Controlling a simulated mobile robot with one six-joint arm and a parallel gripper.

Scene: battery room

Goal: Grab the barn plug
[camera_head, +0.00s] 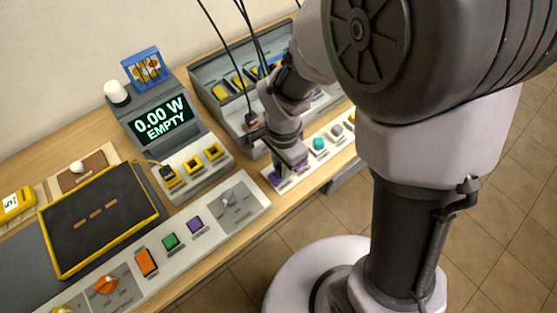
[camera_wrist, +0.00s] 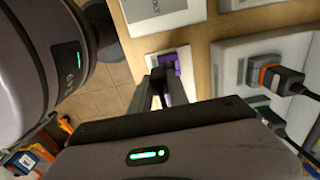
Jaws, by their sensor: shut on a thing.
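My gripper (camera_head: 289,166) is low at the white strip (camera_head: 310,172) on the bench's front edge. In the wrist view its narrow fingers (camera_wrist: 160,82) are shut on a purple piece (camera_wrist: 178,88), which sits at the strip; whether it is lifted clear I cannot tell. Purple also shows beside the fingertips in the head view. A dark plug with an orange part (camera_wrist: 283,80) is on the grey unit to the right in the wrist view, apart from my fingers. No label naming the barn plug can be read.
The meter (camera_head: 160,117) reads "0.00 W EMPTY". A black plug (camera_head: 168,174) is in its left yellow socket. A control panel (camera_head: 262,200) with coloured buttons lies along the front edge. Cables (camera_head: 238,55) hang behind my gripper, near a grey rack (camera_head: 208,72).

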